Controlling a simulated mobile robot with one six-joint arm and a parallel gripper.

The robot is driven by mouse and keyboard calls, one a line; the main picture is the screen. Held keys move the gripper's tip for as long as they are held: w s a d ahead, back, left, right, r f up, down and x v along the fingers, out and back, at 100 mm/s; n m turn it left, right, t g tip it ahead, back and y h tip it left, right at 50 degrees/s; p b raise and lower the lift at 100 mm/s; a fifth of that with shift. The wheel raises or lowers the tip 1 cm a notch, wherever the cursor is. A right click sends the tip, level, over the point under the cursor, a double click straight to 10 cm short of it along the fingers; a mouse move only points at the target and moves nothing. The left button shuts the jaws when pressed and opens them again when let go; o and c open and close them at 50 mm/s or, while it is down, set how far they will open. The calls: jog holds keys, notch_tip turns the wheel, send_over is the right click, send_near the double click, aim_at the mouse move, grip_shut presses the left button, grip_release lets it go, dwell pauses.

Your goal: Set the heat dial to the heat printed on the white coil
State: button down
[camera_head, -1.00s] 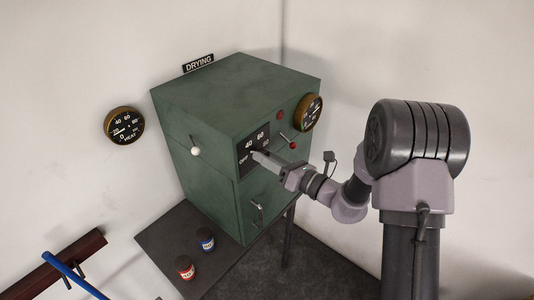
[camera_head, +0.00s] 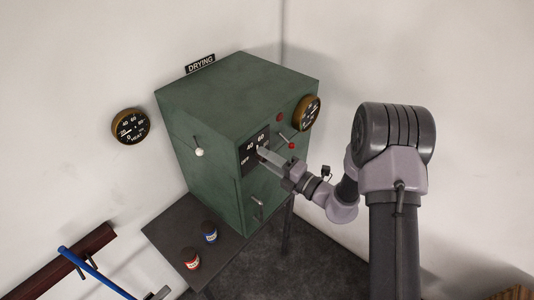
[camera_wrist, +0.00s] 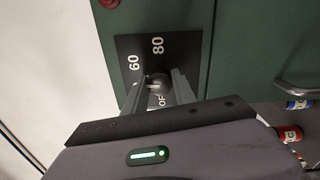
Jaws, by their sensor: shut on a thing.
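The heat dial's black plate (camera_head: 246,162) is on the green drying oven's front, marked OFF, 40 and 60 in the head view. In the wrist view the plate (camera_wrist: 190,62) shows 60, 80 and part of OFF. The round dark knob (camera_wrist: 158,84) sits between my fingers. My gripper (camera_head: 263,151) is shut on the knob, one finger on each side, as the wrist view (camera_wrist: 159,90) shows. The fingers hide part of the plate, and I cannot read the knob's pointer. I see no white coil in either view.
The green oven (camera_head: 215,125) stands on a dark table (camera_head: 165,232). A red-knobbed lever (camera_head: 291,145) and round gauge (camera_head: 307,113) are close to my arm; a door handle (camera_head: 258,208) is below.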

jog(key=m+p, duration=0.3)
jog(key=m, duration=0.2)
jog(key=shift+r+m, duration=0.1)
jog(key=shift+m, duration=0.3)
dwell(0.4)
jog(key=c, duration=1)
grip_release()
jog(key=b+v, duration=0.4)
jog(key=v, duration=1.3)
jog(key=shift+s+d, duration=0.1)
jog(key=shift+s, duration=0.15)
